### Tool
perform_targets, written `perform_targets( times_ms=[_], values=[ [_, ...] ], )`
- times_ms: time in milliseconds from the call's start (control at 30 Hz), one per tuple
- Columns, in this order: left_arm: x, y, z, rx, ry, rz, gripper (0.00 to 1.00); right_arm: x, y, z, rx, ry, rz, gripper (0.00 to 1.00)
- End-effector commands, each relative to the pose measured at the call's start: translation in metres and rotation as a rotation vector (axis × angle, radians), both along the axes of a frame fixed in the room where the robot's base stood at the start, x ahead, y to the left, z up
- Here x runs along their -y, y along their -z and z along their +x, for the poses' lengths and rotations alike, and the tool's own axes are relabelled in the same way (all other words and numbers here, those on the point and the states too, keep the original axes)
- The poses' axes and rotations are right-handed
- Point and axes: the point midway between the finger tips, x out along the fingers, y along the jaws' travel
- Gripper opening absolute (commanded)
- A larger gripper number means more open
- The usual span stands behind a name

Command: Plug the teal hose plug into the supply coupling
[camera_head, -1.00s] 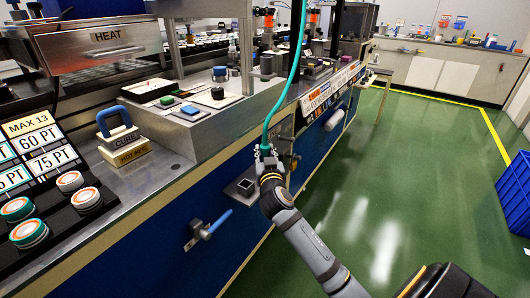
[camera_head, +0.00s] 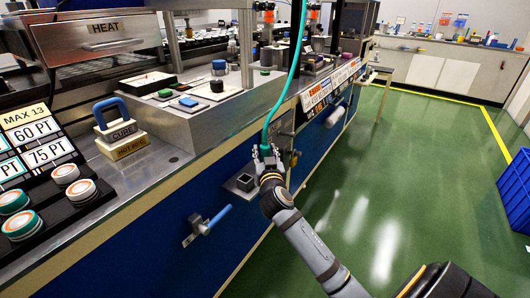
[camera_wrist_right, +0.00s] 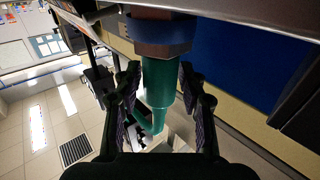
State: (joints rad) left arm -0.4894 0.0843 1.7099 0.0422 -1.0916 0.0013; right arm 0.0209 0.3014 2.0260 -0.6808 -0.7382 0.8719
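My right gripper (camera_head: 267,152) is in the middle of the head view, in front of the bench's blue side. A dark faceted collar (camera_wrist_right: 162,35) sits at the top end of the plug in the wrist view. The teal hose (camera_head: 296,60) runs up from the gripper out of the head view. A grey square socket block (camera_head: 246,182) sits left of the gripper; I cannot tell whether it is the supply coupling. My left gripper is not in view.
A blue lever handle (camera_head: 217,220) sticks out of the bench side, below left of the gripper. The bench top holds a CURE block (camera_head: 122,134) and several small parts. A blue crate (camera_head: 515,195) stands at right. The green floor (camera_head: 400,170) between is clear.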

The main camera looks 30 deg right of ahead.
Motion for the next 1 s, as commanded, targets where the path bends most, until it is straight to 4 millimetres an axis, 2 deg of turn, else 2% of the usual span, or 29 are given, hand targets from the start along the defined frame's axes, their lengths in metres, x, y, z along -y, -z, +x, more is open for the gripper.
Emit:
perform_targets(
  times_ms=[67, 433, 567, 800, 1000],
  values=[
    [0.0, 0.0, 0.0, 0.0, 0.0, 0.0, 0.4, 0.0, 0.0, 0.0, 0.0, 0.0, 0.0, 0.56],
    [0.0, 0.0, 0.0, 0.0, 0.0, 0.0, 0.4, -0.003, 0.001, -0.006, -0.001, -0.001, 0.0, 0.56],
    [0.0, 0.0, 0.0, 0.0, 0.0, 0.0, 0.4, -0.014, 0.001, -0.028, -0.003, -0.001, 0.004, 0.56],
    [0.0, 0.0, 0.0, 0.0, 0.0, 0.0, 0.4, -0.04, 0.002, -0.082, -0.004, 0.002, 0.006, 0.56],
    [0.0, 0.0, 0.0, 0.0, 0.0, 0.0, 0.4, -0.052, 0.002, -0.104, -0.001, 0.0, 0.004, 0.56]
  ],
)
